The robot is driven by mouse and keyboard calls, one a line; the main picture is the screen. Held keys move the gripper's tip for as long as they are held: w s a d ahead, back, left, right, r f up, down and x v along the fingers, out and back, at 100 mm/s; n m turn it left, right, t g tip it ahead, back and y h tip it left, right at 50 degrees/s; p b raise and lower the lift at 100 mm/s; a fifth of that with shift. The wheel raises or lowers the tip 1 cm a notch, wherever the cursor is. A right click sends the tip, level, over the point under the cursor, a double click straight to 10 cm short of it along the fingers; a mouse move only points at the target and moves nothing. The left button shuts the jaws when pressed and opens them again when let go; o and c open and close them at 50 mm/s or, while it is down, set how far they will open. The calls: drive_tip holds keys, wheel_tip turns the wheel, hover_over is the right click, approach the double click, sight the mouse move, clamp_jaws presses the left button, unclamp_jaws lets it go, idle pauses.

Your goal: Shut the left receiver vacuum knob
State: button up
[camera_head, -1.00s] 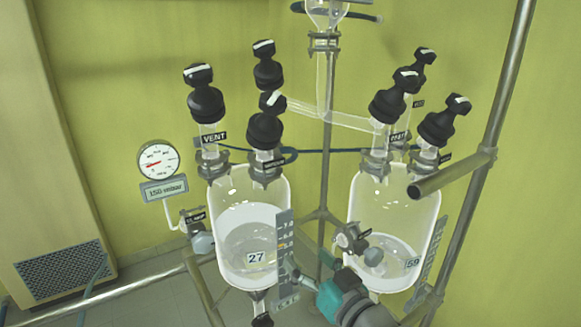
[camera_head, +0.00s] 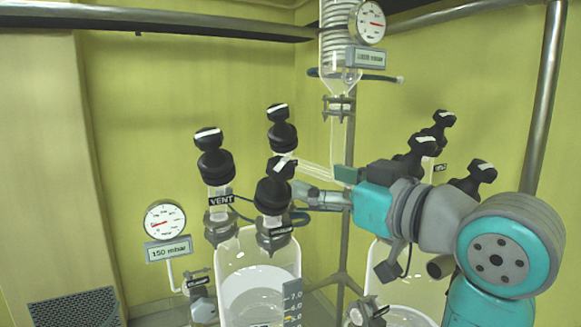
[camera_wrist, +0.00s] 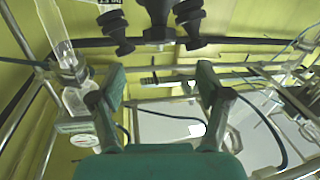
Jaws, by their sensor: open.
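The left receiver (camera_head: 262,262) is a clear glass vessel with liquid. Three black knobs with white-striped handles rise from it. The left knob (camera_head: 214,165) is labelled VENT. The front knob (camera_head: 274,192) has a small label below that I cannot read clearly, and another knob (camera_head: 281,130) stands behind. My gripper (camera_head: 300,192) reaches in from the right, its fingertips close to the front knob's right side; contact cannot be told. In the wrist view my gripper (camera_wrist: 160,88) is open with nothing between its fingers; black knobs (camera_wrist: 157,12) show above, beyond the fingertips.
A gauge (camera_head: 165,221) reading 150 mbar stands left of the receiver. The right receiver (camera_head: 408,300) and its knobs (camera_head: 437,130) are partly hidden behind my arm. A glass coil column (camera_head: 338,70) and another gauge (camera_head: 368,22) stand above. Metal rails frame the scene.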

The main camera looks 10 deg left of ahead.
sight(287, 169)
drive_tip(key=x, duration=1)
drive_tip(key=shift+w+a, duration=0.25)
drive_tip(key=shift+a, duration=0.05)
drive_tip(key=c, duration=1.2)
